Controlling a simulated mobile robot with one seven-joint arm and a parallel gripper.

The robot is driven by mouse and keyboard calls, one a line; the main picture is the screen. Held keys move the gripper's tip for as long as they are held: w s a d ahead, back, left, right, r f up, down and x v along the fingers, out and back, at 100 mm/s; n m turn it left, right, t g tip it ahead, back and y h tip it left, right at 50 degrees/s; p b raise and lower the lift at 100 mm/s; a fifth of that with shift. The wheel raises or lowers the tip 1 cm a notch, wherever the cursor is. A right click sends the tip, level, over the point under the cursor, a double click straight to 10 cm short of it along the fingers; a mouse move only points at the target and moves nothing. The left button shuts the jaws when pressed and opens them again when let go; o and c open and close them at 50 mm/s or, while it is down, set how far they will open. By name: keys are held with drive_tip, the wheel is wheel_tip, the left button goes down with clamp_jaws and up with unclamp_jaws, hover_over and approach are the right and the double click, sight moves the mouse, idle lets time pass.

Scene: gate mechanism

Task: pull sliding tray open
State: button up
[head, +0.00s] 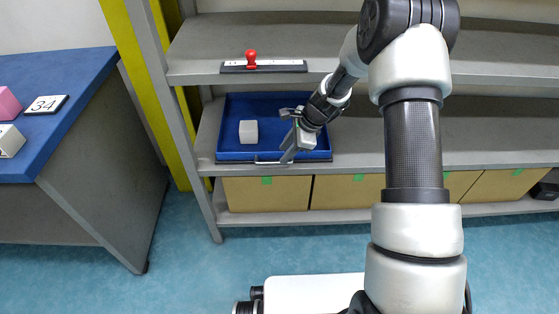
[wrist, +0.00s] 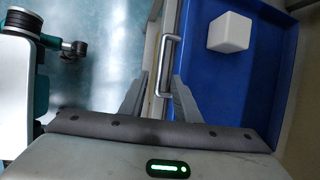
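The sliding tray (head: 228,108) is blue inside and sits on the middle shelf, with a white cube (head: 248,132) in it. Its thin metal handle (head: 268,162) is on the front edge. The tray (wrist: 235,85), cube (wrist: 229,32) and handle (wrist: 169,58) also show in the wrist view. My gripper (head: 287,157) is at the right part of the handle, tilted down over the tray front. In the wrist view, the fingers of my gripper (wrist: 159,78) are apart, one on each side of the handle's near end. Contact with the bar cannot be made out.
A shelf above holds a dark-edged white strip with a red knob (head: 251,58). Cardboard boxes (head: 265,194) with green labels stand on the shelf below. A grey post (head: 188,120) stands left of the tray, and a blue-topped table (head: 70,80) further left.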

drive_tip(key=b+x, duration=0.1)
drive_tip(key=x, duration=0.4)
drive_tip(key=shift+a+f, duration=0.1)
drive_tip(key=shift+f, duration=0.05)
clamp_jaws()
